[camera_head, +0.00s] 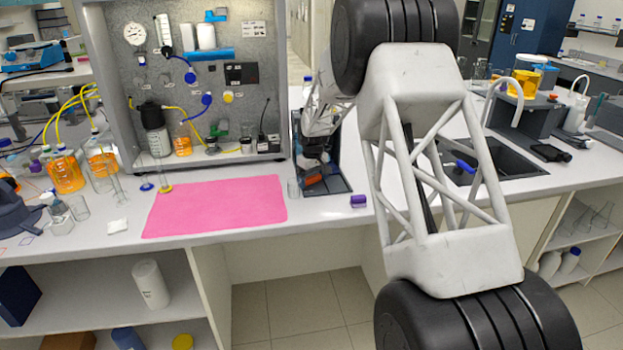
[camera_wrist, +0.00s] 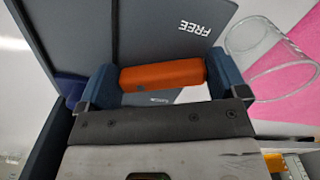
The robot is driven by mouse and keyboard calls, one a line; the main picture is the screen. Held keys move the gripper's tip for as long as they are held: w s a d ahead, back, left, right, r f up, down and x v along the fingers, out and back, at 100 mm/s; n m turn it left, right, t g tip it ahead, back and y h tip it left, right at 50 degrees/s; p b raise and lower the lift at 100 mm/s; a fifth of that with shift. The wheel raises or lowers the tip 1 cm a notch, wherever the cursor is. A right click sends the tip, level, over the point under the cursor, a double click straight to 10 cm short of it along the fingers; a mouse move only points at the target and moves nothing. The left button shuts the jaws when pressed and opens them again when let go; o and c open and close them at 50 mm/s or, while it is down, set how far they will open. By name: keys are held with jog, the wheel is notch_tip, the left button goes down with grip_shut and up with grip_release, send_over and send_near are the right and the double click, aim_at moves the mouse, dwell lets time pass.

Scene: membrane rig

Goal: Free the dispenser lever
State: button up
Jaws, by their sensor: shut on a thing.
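The dispenser (camera_head: 338,184) is a dark grey unit on the bench, right of the pink mat. Its lever is an orange bar (camera_head: 314,180) low at the front. In the wrist view the orange lever (camera_wrist: 160,74) lies between the two blue fingers of my gripper (camera_wrist: 163,82), which is shut on it. The word FREE is printed on the dark panel (camera_wrist: 150,30) beyond the lever. In the head view my gripper (camera_head: 316,160) reaches down into the dispenser, and my arm hides part of it.
A clear glass beaker (camera_wrist: 283,62) stands close beside the gripper; it also shows in the head view (camera_head: 293,188). The pink mat (camera_head: 215,206) lies left of the dispenser. A small purple object (camera_head: 358,201) lies to its right, near the bench edge. The instrument panel (camera_head: 180,110) stands behind.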

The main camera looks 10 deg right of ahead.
jog(key=shift+s+d+n, duration=0.1)
jog(key=shift+n, duration=0.4)
jog(key=o, duration=0.6)
jog(key=shift+r, duration=0.15)
notch_tip(320, 180, up, 8)
jog(key=shift+f, duration=0.25)
jog(key=shift+r, duration=0.1)
dwell(0.4)
